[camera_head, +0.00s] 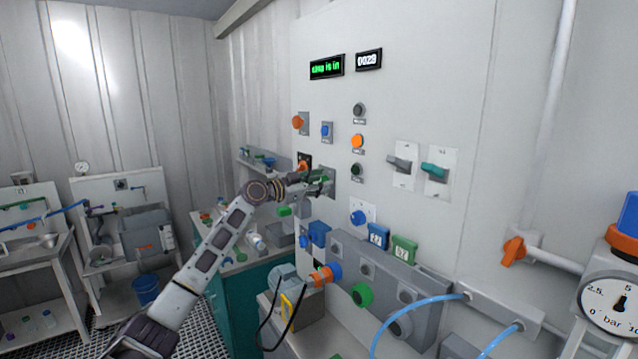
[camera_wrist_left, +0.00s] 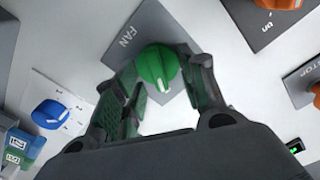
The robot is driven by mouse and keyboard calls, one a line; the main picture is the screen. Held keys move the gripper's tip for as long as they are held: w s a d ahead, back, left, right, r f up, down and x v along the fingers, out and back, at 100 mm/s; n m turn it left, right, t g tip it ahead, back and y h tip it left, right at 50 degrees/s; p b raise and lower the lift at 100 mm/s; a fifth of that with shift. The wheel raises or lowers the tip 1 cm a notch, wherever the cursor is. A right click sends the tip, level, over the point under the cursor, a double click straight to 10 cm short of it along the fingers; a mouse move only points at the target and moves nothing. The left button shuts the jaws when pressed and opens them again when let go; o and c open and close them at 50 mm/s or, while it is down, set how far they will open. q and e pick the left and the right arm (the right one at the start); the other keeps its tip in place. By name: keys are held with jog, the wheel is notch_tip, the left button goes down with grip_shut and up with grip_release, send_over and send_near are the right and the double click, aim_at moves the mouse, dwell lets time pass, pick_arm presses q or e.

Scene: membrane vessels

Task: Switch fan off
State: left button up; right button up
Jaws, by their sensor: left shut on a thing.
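The fan switch is a green rotary knob (camera_wrist_left: 158,68) on a grey plate marked FAN (camera_wrist_left: 138,30), in the left wrist view. A light line on the knob points toward the lower part of that view. My left gripper (camera_wrist_left: 160,88) has its two fingers on either side of the knob, shut on it. In the head view my left gripper (camera_head: 318,184) reaches the white panel (camera_head: 440,90) from the left and mostly hides the knob. My right gripper is not in view.
An orange knob (camera_head: 303,166) sits just above my left gripper. A blue knob (camera_head: 357,217) is below right of it. Grey (camera_head: 399,163) and green (camera_head: 434,171) levers are farther right. Blue hoses (camera_head: 420,303) and an orange valve handle (camera_head: 514,251) are at lower right.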

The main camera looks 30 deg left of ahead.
pick_arm(q)
jog(key=shift+n, duration=0.4)
jog(key=shift+a+r+n, duration=0.1)
jog(key=shift+n, duration=1)
jog(key=shift+w+a+n+p, duration=0.1)
jog(key=shift+a+n+p, duration=0.1)
jog(key=shift+n, duration=1.25)
jog(key=shift+w+a+n+p, duration=0.1)
jog(key=shift+n+p, duration=0.15)
jog(key=shift+n, duration=1.25)
jog(key=shift+a+n+p, duration=0.1)
jog(key=shift+n+p, duration=0.1)
jog(key=shift+n, duration=1.25)
jog(key=o, duration=0.9)
